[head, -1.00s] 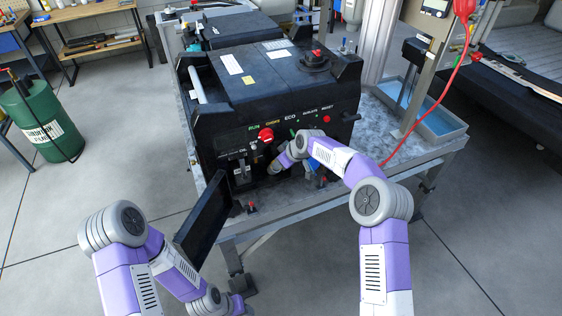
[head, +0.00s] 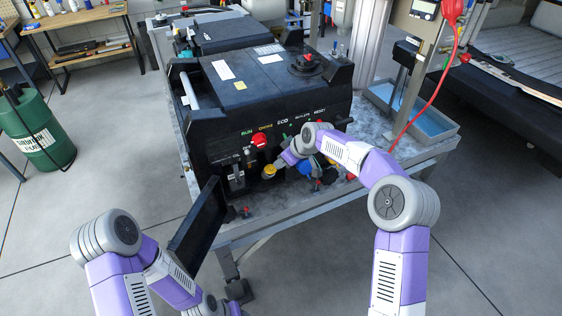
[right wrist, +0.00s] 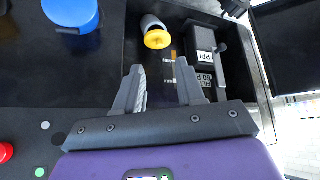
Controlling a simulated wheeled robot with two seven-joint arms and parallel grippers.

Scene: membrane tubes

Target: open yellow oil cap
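The yellow oil cap (head: 269,171) is in the front of the black machine (head: 285,105), low down, below the red knob. In the right wrist view the yellow cap (right wrist: 157,40) sits on the end of a grey-white neck in a dark recess. My right gripper (right wrist: 158,66) is open, with nothing between its fingers, and the cap lies just beyond the fingertips, apart from them. In the head view my right gripper (head: 284,162) is just right of the cap, partly hidden by its wrist. My left arm is low at left; its gripper is not visible.
A blue cap (right wrist: 70,12) is left of the fingers in the right wrist view. A black box labelled PPI (right wrist: 203,45) stands close right of the yellow cap. A dark open panel (head: 197,226) hangs at the machine's front left. A red hose (head: 432,95) hangs at right.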

